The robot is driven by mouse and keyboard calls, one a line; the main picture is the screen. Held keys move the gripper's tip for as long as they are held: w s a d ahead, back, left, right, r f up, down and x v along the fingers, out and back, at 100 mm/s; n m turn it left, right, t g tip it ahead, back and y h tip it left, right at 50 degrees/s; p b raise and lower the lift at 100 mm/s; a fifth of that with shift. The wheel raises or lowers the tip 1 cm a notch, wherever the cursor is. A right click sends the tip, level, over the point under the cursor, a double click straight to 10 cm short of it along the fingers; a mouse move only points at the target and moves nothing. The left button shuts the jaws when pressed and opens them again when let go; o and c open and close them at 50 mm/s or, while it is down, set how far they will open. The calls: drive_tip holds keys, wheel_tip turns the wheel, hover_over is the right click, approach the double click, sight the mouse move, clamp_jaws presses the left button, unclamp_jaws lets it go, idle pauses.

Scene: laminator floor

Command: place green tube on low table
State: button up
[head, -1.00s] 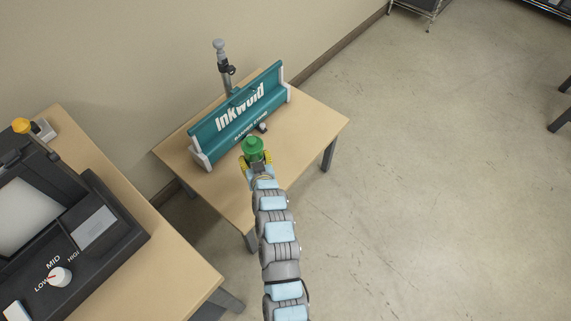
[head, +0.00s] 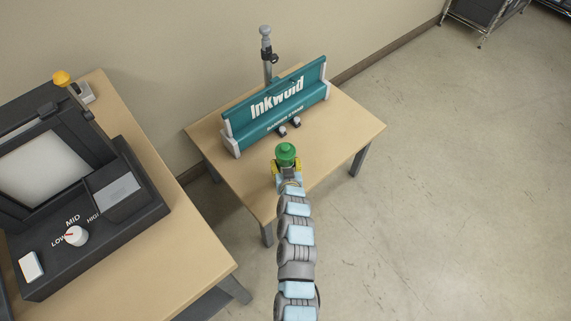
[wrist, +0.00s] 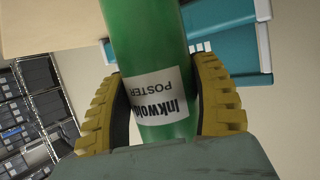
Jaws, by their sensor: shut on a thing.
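The green tube (head: 286,154) is in my gripper (head: 287,167), with its round capped end facing up in the head view. In the wrist view the tube (wrist: 148,60) runs between the two yellow padded fingers of my gripper (wrist: 160,108), with a white "Inkwold POSTER" label on it. The fingers are shut on it. The low table (head: 350,125) has a pale wood top and grey legs. In the head view the tube shows over the front part of that table. I cannot tell how high it is above the top.
A teal "Inkwold" banner stand (head: 280,105) sits along the back of the low table, with small dark and white parts (head: 289,128) before it. A grey post (head: 266,52) rises behind. A laminator (head: 110,200) stands on a table at left.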

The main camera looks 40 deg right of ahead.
drive_tip(key=shift+f, duration=0.1)
drive_tip(key=o, duration=1.3)
drive_tip(key=shift+c, duration=0.2)
drive_tip(key=shift+s+a+r, duration=0.1)
drive_tip(key=shift+s+r, duration=0.05)
drive_tip(key=shift+r, duration=0.15)
drive_tip(key=p+v, duration=0.3)
drive_tip(key=v, duration=0.8)
drive_tip(key=shift+s+a+p, duration=0.15)
drive_tip(key=shift+s+p, duration=0.1)
drive_tip(key=shift+p, duration=0.05)
